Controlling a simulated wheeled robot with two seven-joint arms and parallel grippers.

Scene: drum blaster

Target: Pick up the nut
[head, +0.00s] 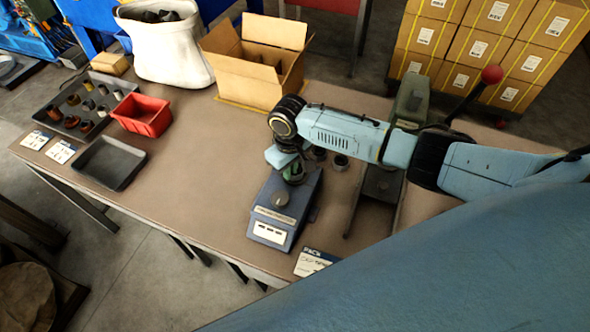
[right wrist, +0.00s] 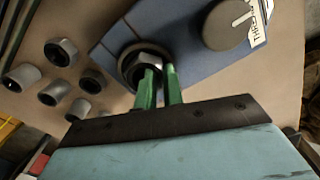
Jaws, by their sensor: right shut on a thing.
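My right gripper (head: 294,173) points down over the blue machine (head: 268,222) at the table's front. In the right wrist view its two green fingers (right wrist: 158,82) are shut on a grey metal nut (right wrist: 148,61). The nut sits at a dark round opening on the top of the blue machine (right wrist: 187,35), beside a round grey knob (right wrist: 225,25). I cannot tell whether it touches the opening's bottom. In the head view the nut is hidden by the gripper. My left gripper is not in view.
An open cardboard box (head: 245,80), a red bin (head: 141,114) and an empty dark tray (head: 108,162) stand further left. The table's middle is clear.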

